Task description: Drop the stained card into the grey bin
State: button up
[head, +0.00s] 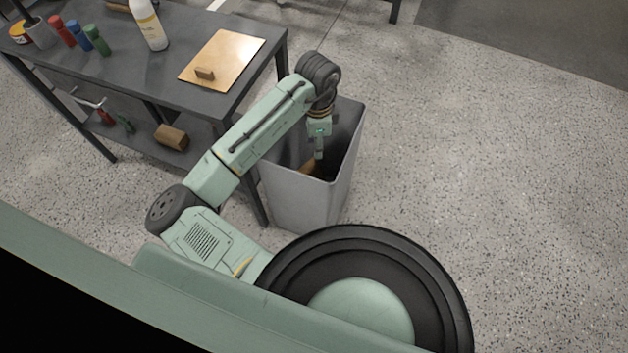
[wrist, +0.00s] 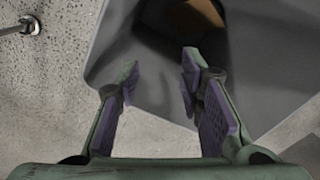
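The grey bin (head: 300,207) stands on the floor beside the workbench, with its dark opening facing up. My gripper (head: 319,152) points down over the bin's opening. In the wrist view my gripper (wrist: 160,84) has its two purple-padded fingers apart with nothing between them. The bin's grey wall (wrist: 130,55) shows beyond the fingers. A brown piece (head: 308,167) lies inside the bin, partly hidden by the bin and my gripper; it also shows in the wrist view (wrist: 196,14). I cannot tell whether this is the stained card, and no stain is visible.
The dark workbench (head: 150,88) stands to the left of the bin. On it are a tan board (head: 225,52) with a small brown block (head: 205,73), a white bottle (head: 150,28) and several coloured containers. A brown block (head: 171,136) lies on the lower shelf. Floor at right is clear.

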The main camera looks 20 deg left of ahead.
notch_tip(320, 180, up, 12)
dwell(0.6)
dwell(0.4)
